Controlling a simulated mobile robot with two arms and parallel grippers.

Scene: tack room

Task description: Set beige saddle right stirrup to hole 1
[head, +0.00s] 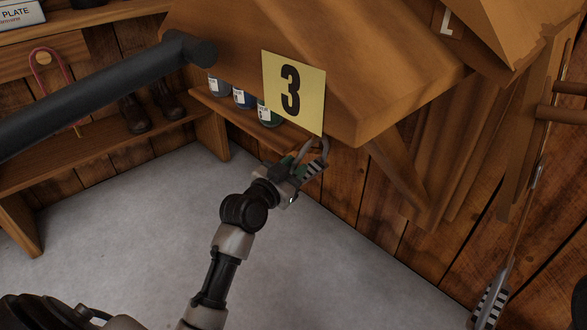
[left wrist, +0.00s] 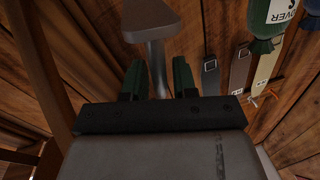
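My left gripper (head: 296,170) is below the wooden rack in the head view, at a stirrup (head: 318,166) with a black-and-white striped tread. In the left wrist view a grey metal stirrup part (left wrist: 152,32) reaches down between the two green fingers (left wrist: 160,82). The fingers are apart, with a gap visible beside the metal; I see no firm grip. The stirrup's strap and its holes are hidden. A second striped stirrup (head: 490,300) hangs at lower right on a thin strap (head: 523,215). No beige saddle seat is identifiable. My right gripper is not in view.
A wooden rack (head: 400,95) with a yellow number 3 sign (head: 293,90) overhangs the gripper. A dark bar (head: 100,95) crosses at left. A shelf (head: 100,155) holds boots. The grey floor (head: 130,225) is open.

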